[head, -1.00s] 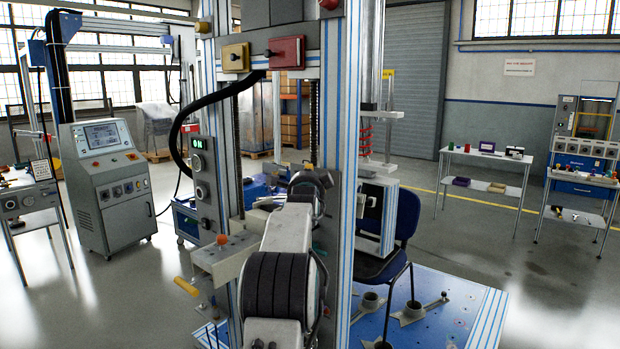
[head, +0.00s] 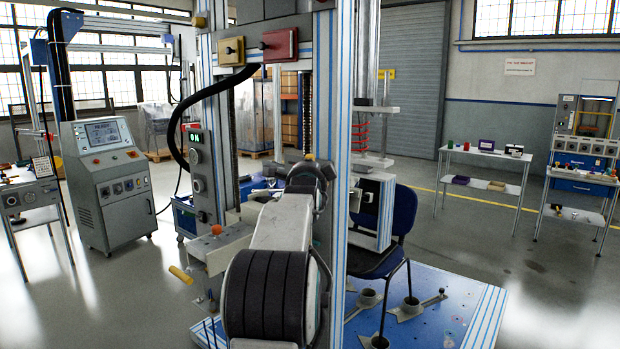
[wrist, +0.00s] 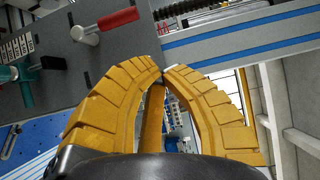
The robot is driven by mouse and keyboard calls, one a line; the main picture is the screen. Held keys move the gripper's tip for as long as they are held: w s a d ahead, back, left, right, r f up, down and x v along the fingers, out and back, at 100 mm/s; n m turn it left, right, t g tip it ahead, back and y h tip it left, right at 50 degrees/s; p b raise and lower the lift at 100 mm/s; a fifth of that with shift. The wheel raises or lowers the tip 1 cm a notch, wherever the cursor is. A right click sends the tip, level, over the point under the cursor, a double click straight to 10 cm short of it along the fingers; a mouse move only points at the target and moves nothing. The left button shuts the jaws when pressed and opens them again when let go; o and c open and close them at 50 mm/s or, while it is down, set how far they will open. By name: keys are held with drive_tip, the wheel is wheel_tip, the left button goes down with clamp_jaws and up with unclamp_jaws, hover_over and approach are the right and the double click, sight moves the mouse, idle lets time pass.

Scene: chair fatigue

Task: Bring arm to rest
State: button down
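My gripper (wrist: 163,74) shows in the wrist view with its ribbed yellow fingers curved inward and their tips together. I see no object held in it. Another yellow piece stands between the fingers; I cannot tell whether it is part of the gripper. In the head view my pale arm reaches up and away beside the test rig's striped posts, and the gripper itself cannot be made out there.
The rig's post (head: 340,120) stands close on the arm's right. A blue chair (head: 404,212) stands on the blue base plate (head: 450,300). In the wrist view, a grey panel bears a red handle (wrist: 117,19) and a teal handle (wrist: 27,82). Open floor lies to the left.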

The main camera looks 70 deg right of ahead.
drive_tip(key=shift+r+b+v, duration=0.15)
drive_tip(key=shift+b+v, duration=0.15)
drive_tip(key=shift+v, duration=1)
drive_tip(key=shift+r+b+v, duration=0.15)
drive_tip(key=shift+b+v, duration=0.1)
drive_tip(key=shift+v, duration=1.05)
